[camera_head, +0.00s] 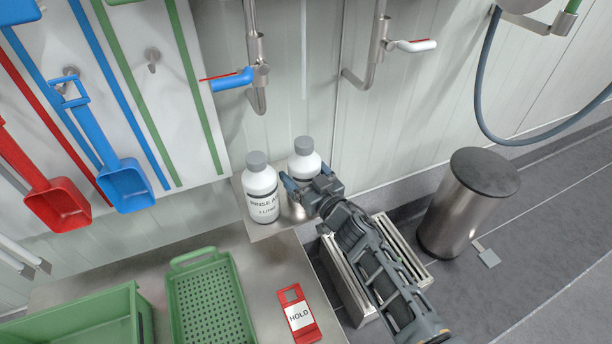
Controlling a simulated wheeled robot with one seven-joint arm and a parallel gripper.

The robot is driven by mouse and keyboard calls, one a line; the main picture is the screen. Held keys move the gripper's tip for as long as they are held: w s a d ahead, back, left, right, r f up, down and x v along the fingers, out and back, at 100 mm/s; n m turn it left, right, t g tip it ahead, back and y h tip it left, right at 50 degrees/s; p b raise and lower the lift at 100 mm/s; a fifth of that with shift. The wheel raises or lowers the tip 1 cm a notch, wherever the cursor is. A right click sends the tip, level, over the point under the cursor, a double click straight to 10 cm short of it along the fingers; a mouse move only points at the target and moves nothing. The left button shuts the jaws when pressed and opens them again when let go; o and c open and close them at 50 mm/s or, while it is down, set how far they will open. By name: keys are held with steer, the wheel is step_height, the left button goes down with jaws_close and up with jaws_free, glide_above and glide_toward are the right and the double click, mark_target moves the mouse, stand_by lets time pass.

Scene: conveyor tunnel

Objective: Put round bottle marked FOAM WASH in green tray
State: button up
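A white round bottle with a grey cap (304,155) stands upright at the back right of the steel surface; its label is hidden behind my gripper. My gripper (306,190) is right at this bottle's near side, its fingers at the bottle's body; whether they grip it is unclear. A second similar bottle (262,194) stands just to the left, its label reading "RINSE A..." and "1 LITRE". A green perforated tray (180,265) with a handle lies at the front left, empty. No FOAM WASH text is readable.
A deeper green box (70,318) sits left of the perforated tray. A red and white HOLD tag (299,313) lies right of it. Steel pipes with valve levers (232,80) hang above the bottles. A steel bin (467,203) and floor grate (345,282) are at right.

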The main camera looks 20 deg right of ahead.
mark_target(303, 156)
steer(key=c, duration=0.8)
steer(key=shift+r, duration=0.1)
steer(key=shift+r+p, duration=0.75)
steer(key=shift+p, duration=0.2)
steer(key=shift+r+p, duration=0.8)
steer(key=shift+p, duration=0.1)
step_height(303, 156, up, 3)
steer(key=p, duration=0.3)
steer(key=shift+f, duration=0.1)
steer(key=shift+f, duration=0.1)
